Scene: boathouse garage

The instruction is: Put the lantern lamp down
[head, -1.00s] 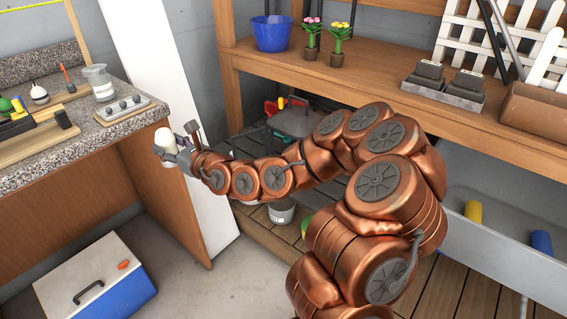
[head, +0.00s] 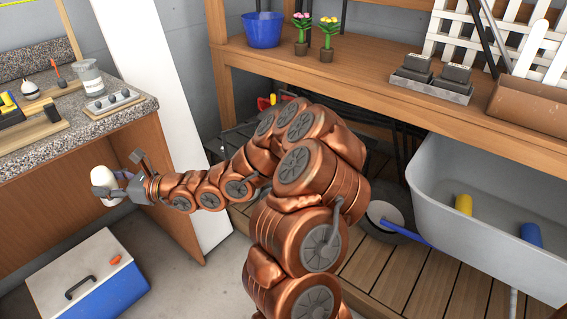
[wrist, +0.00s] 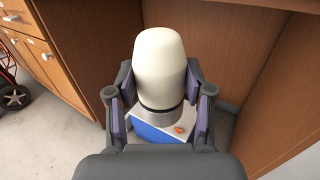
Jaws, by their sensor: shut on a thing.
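The lantern lamp is a cream, rounded shape with a dark band and a grey lower part. It shows in the wrist view (wrist: 159,68) between the fingers, and in the head view (head: 103,177) at the left. My gripper (wrist: 159,108) is shut on its lower part, with one finger on each side. In the head view my gripper (head: 118,188) holds the lamp in the air, below the granite counter's edge and above the cooler. The underside of the lamp is hidden by my gripper.
A white and blue cooler (head: 65,268) with a black handle stands on the floor below. The granite counter (head: 140,108) holds a tray (head: 113,103) and a clear cup (head: 87,75). A wooden shelf (head: 360,80) and a grey tub (head: 440,210) are at the right.

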